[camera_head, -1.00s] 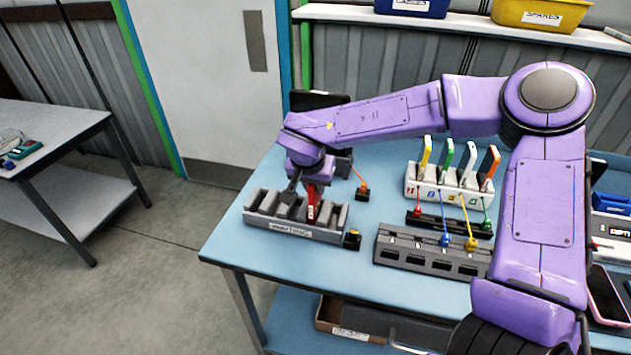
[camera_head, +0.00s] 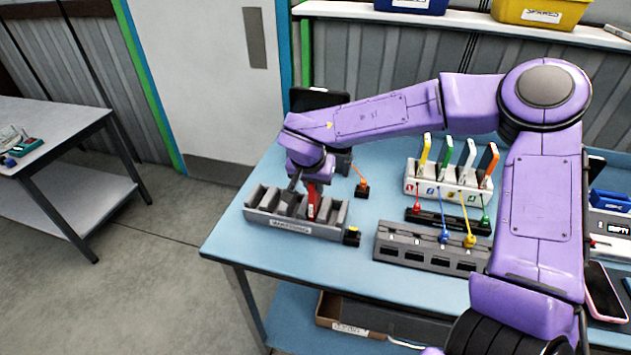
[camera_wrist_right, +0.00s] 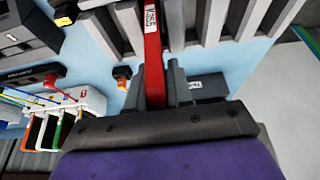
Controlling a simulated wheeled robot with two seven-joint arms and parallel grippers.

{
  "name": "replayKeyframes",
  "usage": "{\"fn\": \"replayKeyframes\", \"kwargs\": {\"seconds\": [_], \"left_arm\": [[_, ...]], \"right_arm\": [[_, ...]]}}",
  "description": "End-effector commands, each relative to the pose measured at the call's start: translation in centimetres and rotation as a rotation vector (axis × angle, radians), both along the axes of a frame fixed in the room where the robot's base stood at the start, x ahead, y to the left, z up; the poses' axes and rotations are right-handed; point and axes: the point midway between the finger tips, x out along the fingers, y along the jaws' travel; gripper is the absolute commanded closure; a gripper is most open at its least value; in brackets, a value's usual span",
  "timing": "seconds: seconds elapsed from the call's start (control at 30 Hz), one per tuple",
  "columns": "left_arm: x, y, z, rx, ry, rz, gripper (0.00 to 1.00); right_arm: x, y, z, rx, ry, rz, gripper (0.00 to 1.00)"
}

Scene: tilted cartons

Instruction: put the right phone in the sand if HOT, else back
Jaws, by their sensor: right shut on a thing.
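My right gripper (camera_head: 303,190) is shut on a red phone (camera_head: 312,206) with a small white label. In the right wrist view, the red phone (camera_wrist_right: 153,65) stands on edge between my fingers (camera_wrist_right: 158,92). It is at a slot of the grey slotted rack (camera_head: 285,227), which has a white label on its front. I cannot tell whether it is fully seated or slightly lifted. No HOT reading and no sand can be made out. My left gripper is not in view.
A white stand (camera_head: 447,185) holds several upright phones, with colored leads in front. A grey socketed block (camera_head: 425,252) lies before it. A small display (camera_head: 619,229) and a dark-screened phone (camera_head: 603,292) are at right. A cardboard box (camera_head: 350,318) sits below the blue table (camera_head: 235,250).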

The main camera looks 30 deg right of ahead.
Motion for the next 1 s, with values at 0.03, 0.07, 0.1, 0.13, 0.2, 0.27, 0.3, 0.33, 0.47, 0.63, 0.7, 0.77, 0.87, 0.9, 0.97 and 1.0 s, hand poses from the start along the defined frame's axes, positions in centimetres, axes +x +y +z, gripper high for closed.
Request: {"fn": "replayKeyframes", "kwargs": {"seconds": [0.03,0.07,0.1,0.13,0.2,0.27,0.3,0.33,0.47,0.63,0.7,0.77,0.87,0.9,0.97,1.0], "left_arm": [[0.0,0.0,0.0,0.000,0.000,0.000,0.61],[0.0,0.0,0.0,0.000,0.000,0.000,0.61],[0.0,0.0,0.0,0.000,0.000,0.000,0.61],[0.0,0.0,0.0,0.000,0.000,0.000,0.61],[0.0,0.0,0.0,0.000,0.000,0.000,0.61],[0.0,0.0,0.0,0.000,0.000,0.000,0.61],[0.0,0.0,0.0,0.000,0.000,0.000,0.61],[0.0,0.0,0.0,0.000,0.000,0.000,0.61],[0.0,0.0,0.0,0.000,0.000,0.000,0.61],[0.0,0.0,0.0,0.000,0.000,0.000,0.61],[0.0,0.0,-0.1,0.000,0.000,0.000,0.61],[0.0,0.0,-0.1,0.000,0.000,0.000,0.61],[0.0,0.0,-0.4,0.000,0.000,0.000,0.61],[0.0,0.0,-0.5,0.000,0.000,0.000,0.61],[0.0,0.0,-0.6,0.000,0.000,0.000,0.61],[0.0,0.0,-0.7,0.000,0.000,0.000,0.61]], "right_arm": [[0.0,0.0,0.0,0.000,0.000,0.000,1.00],[0.0,0.0,0.0,0.000,0.000,0.000,1.00],[0.0,0.0,0.0,0.000,0.000,0.000,1.00],[0.0,0.0,0.0,0.000,0.000,0.000,1.00],[0.0,0.0,0.0,0.000,0.000,0.000,1.00],[0.0,0.0,0.0,0.000,0.000,0.000,1.00],[0.0,0.0,0.0,0.000,0.000,0.000,1.00],[0.0,0.0,0.0,0.000,0.000,0.000,0.70],[0.0,0.0,0.0,0.000,0.000,-0.001,0.50],[0.0,0.0,0.0,0.000,0.000,-0.001,0.50],[0.0,0.0,0.1,0.000,0.000,-0.001,0.50],[-0.1,0.2,0.7,0.000,-0.003,0.000,0.50],[-0.6,0.8,2.5,0.000,-0.005,0.002,0.50],[-0.8,1.1,3.4,-0.001,-0.007,0.001,0.50],[-1.2,1.5,4.8,0.000,-0.006,0.001,0.50],[-1.4,1.8,5.7,-0.001,-0.006,0.001,0.50]]}}
